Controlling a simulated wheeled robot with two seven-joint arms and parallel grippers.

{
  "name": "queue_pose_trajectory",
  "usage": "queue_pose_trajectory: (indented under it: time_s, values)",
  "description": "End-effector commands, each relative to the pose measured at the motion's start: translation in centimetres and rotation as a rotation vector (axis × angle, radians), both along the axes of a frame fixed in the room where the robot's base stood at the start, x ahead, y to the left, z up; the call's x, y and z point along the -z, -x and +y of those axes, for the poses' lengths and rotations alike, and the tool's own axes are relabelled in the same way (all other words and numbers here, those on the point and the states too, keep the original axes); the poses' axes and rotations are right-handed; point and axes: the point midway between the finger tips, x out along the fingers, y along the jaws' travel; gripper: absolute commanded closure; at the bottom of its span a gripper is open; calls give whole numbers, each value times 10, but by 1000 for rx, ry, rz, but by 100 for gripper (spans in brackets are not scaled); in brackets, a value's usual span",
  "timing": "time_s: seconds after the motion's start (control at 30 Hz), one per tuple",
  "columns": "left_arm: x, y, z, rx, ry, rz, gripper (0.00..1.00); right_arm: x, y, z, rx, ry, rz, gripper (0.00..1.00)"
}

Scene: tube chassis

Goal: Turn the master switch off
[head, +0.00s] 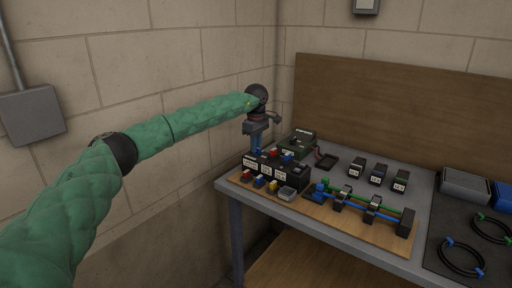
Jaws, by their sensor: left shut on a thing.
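My left gripper (257,146) points down over the back left of the bench. It is shut on a small part at the left end of a row of black labelled boxes (292,170), apparently the master switch. The fingers hide most of that part, and its on or off position cannot be read. A red knob (273,153) and a blue knob (287,158) stand on the boxes just right of the fingers. My right gripper is not in view.
A wooden board (385,232) on the grey bench (340,157) carries small coloured parts and a rack with blue and green tubes (384,211). Several black blocks (378,173) stand behind the rack. Black rings (460,258) lie at right.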

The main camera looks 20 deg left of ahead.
Motion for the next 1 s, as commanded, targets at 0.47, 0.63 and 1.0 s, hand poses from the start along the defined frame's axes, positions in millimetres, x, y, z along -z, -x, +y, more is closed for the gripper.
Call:
queue_pose_trajectory:
  time_s: [0.47,0.63,1.0]
  values:
    - [-4,-1,1,22,1,-6,100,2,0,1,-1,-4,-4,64]
    - [-3,-1,1,21,1,-5,66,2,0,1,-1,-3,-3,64]
    - [-3,-1,0,22,1,-2,64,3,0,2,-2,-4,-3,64]
